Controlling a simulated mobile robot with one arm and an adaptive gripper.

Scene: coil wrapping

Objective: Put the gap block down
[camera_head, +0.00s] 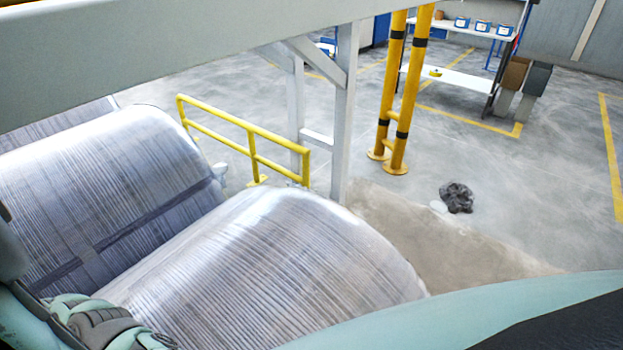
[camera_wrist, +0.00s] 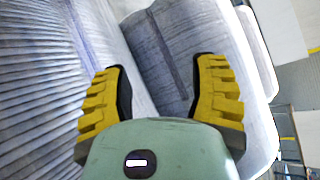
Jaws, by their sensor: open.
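My gripper (camera_wrist: 162,68) is open in the wrist view, its two yellow ribbed fingers spread wide with nothing between them. Beyond the fingers lie two wrapped coils, one at the left (camera_wrist: 45,75) and one behind the fingertips (camera_wrist: 180,35). I cannot make out a gap block in either view. In the head view the near coil (camera_head: 275,262) and the farther left coil (camera_head: 95,190) lie side by side, with a dark band around the left one. The gripper's fingers do not show in the head view.
A yellow guard rail (camera_head: 250,140) stands behind the coils, beside a grey steel post (camera_head: 346,110). Two yellow bollards (camera_head: 402,100) stand farther right. A crumpled dark heap (camera_head: 456,197) lies on the floor. A shelf (camera_head: 450,78) stands at the back; open floor lies at the right.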

